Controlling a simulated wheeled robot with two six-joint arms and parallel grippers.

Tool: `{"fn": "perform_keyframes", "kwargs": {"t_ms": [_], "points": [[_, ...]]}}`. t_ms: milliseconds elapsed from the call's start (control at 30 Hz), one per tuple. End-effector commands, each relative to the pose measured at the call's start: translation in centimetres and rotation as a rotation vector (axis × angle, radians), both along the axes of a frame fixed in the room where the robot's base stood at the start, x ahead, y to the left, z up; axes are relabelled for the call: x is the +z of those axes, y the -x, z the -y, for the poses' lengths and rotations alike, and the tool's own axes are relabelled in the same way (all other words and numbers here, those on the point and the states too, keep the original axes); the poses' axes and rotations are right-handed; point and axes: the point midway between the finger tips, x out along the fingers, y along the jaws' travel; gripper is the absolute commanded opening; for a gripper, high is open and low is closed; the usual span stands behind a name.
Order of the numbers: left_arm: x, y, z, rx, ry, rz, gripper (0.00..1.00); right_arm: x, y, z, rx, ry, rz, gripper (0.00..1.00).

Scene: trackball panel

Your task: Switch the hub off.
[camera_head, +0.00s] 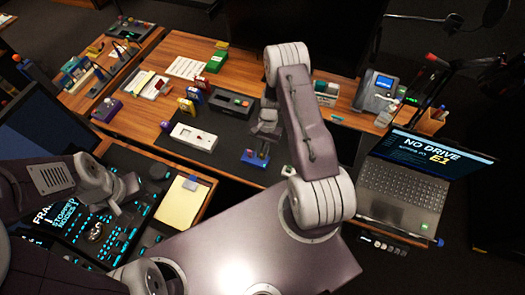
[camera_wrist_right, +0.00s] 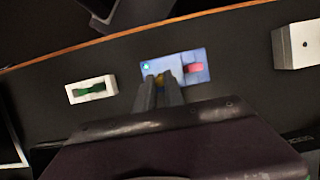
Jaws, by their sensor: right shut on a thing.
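A small blue box (camera_head: 256,158), likely the hub, lies on the dark mat. In the right wrist view the blue box (camera_wrist_right: 196,68) shows a green light at one end and a red part at the other. My right gripper (camera_head: 263,133) is just above it, pointing down. In the wrist view my right gripper (camera_wrist_right: 160,82) has its fingers close together, shut on a small yellowish part at the box's middle, mostly hidden between the tips. My left gripper (camera_head: 118,200) hangs over the lit console at lower left; its finger opening is unclear.
A white block with a green rocker (camera_wrist_right: 92,90) lies beside the blue box. A white device (camera_head: 193,138) is on the mat to the left. A laptop (camera_head: 405,185) and a phone (camera_head: 378,92) stand right. A notepad (camera_head: 182,203) lies near the left gripper.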

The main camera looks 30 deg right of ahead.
Motion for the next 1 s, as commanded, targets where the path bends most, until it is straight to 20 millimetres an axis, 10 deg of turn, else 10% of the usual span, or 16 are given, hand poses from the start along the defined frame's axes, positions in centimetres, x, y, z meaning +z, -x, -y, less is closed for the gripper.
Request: {"fn": "perform_keyframes", "kwargs": {"t_ms": [1000], "points": [[1.2,0.0,0.0,0.0,0.0,0.0,0.36,-0.2,2.1,-2.4,0.004,0.52,0.446,0.0]]}}
